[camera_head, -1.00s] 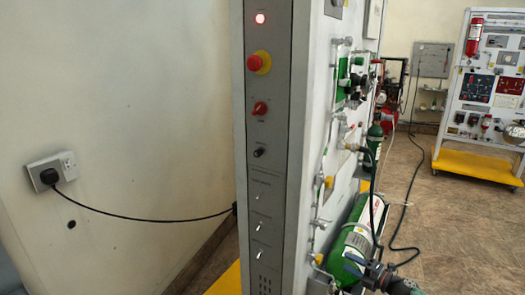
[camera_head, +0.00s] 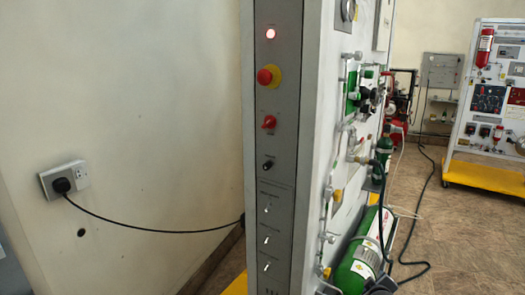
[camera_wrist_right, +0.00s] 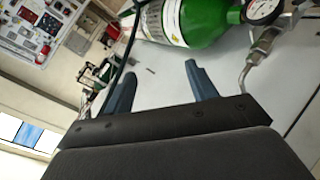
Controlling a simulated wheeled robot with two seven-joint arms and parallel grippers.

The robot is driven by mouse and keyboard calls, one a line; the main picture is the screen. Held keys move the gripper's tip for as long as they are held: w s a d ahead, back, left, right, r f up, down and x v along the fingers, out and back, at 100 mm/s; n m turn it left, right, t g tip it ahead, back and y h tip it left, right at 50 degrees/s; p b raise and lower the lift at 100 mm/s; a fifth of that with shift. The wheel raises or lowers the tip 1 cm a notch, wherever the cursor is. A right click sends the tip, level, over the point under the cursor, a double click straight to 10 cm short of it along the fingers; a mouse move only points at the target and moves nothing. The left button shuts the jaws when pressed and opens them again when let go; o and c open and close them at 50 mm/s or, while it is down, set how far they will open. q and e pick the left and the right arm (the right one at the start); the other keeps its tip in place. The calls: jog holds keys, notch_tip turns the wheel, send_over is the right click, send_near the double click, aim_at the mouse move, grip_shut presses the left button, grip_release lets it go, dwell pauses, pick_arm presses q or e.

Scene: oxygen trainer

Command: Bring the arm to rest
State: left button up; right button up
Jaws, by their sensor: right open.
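My right gripper (camera_wrist_right: 161,85) shows in the right wrist view with its two blue-grey fingers apart and nothing between them. A green cylinder with a white label (camera_wrist_right: 195,18) lies beyond the fingertips, apart from them. In the head view the same kind of green cylinder (camera_head: 358,262) lies low on the side of the trainer panel (camera_head: 310,120). A small dark shape shows at the bottom edge beside it; I cannot tell if it is part of my right arm. My left gripper is in neither view.
A round gauge (camera_wrist_right: 262,10) and metal fitting are close to the right finger. A black cable (camera_head: 150,229) runs from the wall socket (camera_head: 65,181). Floor is open at right.

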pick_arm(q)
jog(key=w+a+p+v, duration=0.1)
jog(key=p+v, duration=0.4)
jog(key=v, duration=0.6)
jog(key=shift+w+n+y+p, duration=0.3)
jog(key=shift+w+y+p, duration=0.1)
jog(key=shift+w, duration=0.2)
pick_arm(e)
jog(key=s+a+f+m+g+y, duration=0.1)
jog(key=s+a, duration=0.6)
jog(key=s, duration=0.7)
jog(key=s+a+f+m+g+y, duration=0.2)
jog(key=s+a+g, duration=0.3)
jog(key=s, duration=0.9)
jog(key=s+a+f+m+g+y, duration=0.1)
jog(key=s+a+f+g+y, duration=0.2)
jog(key=s+a, duration=0.7)
jog(key=s, duration=0.4)
jog(key=shift+s+a+f+m, duration=0.15)
jog(key=shift+a+f+m, duration=0.1)
jog(key=shift+f+m, duration=0.1)
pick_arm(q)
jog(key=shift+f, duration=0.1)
